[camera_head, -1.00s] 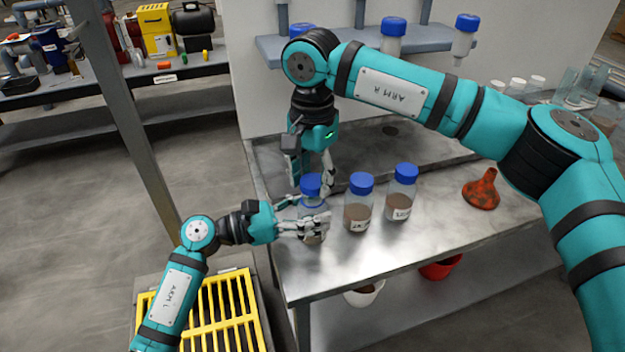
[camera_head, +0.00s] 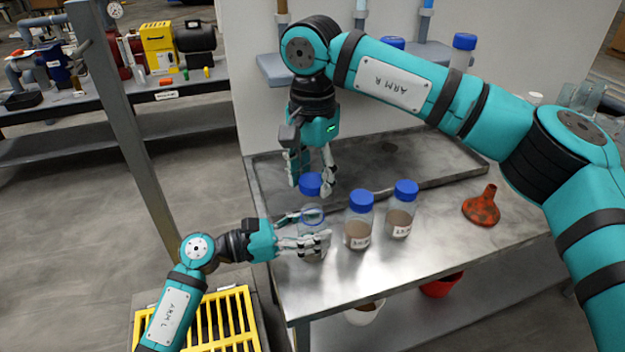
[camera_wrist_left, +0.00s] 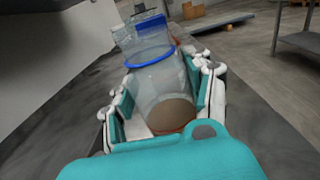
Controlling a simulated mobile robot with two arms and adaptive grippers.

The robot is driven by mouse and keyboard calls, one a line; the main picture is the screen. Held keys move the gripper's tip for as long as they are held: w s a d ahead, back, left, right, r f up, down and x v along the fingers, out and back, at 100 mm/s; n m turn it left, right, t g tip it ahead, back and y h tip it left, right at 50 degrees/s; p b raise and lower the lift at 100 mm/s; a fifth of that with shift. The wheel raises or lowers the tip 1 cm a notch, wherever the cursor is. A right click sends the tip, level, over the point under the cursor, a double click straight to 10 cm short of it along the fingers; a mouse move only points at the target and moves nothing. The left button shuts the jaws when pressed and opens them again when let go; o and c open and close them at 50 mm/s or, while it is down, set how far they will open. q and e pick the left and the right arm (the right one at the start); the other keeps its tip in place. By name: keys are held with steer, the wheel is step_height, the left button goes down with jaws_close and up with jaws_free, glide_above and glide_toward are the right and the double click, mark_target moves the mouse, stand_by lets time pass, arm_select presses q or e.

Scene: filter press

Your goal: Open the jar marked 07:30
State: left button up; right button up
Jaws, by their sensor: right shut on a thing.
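A clear jar (camera_head: 312,224) with brown contents stands at the left of the row on the metal bench. A blue ring circles its neck, and its label is hidden. My left gripper (camera_head: 312,231) is shut around the jar's body from the left; in the left wrist view its pads lie against both sides of the jar (camera_wrist_left: 160,85). A blue cap (camera_head: 311,184) is apart from the jar, directly above its mouth. My right gripper (camera_head: 312,178) is shut on this cap from above.
Two jars with blue caps, a middle one (camera_head: 358,225) and a right one (camera_head: 401,212), stand close by; their labels are unreadable. A red-orange funnel (camera_head: 482,207) stands further right. A shallow tray (camera_head: 440,168) lies behind. A post (camera_head: 130,120) rises at left.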

arm_select(q)
steer(key=o, duration=0.5)
steer(key=shift+a, duration=0.1)
